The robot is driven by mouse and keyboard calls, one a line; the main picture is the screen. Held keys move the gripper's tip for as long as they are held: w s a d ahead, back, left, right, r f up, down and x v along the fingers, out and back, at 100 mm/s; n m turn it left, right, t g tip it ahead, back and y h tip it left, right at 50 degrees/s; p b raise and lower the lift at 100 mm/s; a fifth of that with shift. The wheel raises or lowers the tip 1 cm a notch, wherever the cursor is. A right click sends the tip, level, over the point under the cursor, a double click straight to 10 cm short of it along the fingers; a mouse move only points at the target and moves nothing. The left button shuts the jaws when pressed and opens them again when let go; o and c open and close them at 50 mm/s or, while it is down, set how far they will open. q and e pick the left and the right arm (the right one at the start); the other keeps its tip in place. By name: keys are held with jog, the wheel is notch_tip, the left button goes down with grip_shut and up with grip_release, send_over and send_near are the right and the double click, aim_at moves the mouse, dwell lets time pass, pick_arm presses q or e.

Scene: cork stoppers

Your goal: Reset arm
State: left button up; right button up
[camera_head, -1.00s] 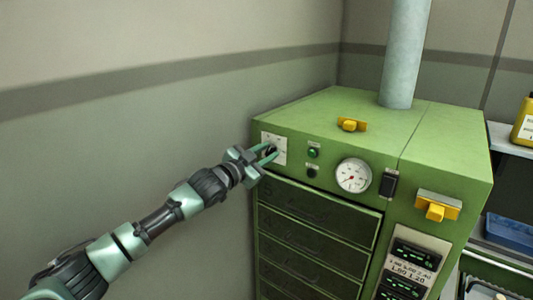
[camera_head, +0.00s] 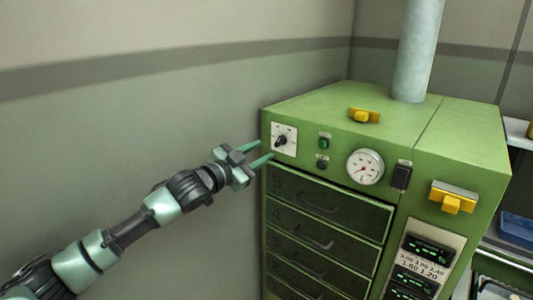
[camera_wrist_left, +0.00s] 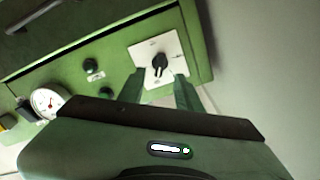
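My left gripper (camera_head: 262,154) is in the head view, just left of and in front of the rotary knob (camera_head: 281,141) on a white plate at the upper left of the green cabinet (camera_head: 440,130). Its two green fingers are apart with nothing between them, and it looks clear of the knob. In the left wrist view the fingers (camera_wrist_left: 157,92) are spread below the black knob (camera_wrist_left: 159,63). My right gripper is in neither view.
The cabinet front carries green and black buttons (camera_head: 324,143), a round gauge (camera_head: 365,167), a black switch (camera_head: 401,175) and drawers (camera_head: 325,210). Yellow latches (camera_head: 364,115) sit on the top and right front. A pipe (camera_head: 416,50) rises from the top. Space left of the cabinet is free.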

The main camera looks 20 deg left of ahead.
pick_arm(q)
jog(key=shift+s+a, duration=0.1)
jog(key=shift+s, duration=0.05)
dwell(0.3)
jog(key=s+a+f+n+g+y, duration=0.2)
jog(key=a+f+n, duration=0.1)
jog(key=f, duration=1.6)
jog(key=s+a+f+n+g+y, duration=0.2)
jog(key=a+f+y, duration=0.1)
jog(key=f, duration=1.5)
jog(key=s+f+n+g, duration=0.1)
jog(key=s+f+g, duration=0.1)
jog(key=s+f, duration=0.45)
jog(key=s+f+g, duration=0.1)
jog(key=s+f, duration=0.2)
jog(key=f, duration=0.7)
jog(key=s+d+f+n+g+y, duration=0.1)
jog(key=s+f+g, duration=0.1)
jog(key=s+f, duration=0.7)
jog(key=s+d+f+g, duration=0.1)
jog(key=s+f+g, duration=0.1)
jog(key=s+f, duration=0.75)
jog(key=s+d+f+g, duration=0.1)
jog(key=s+d+f, duration=0.1)
jog(key=s, duration=0.8)
jog(key=s+d+f+g, duration=0.2)
jog(key=s, duration=0.8)
jog(key=s+d+f+g, duration=0.2)
jog(key=s, duration=0.9)
jog(key=shift+n, duration=0.3)
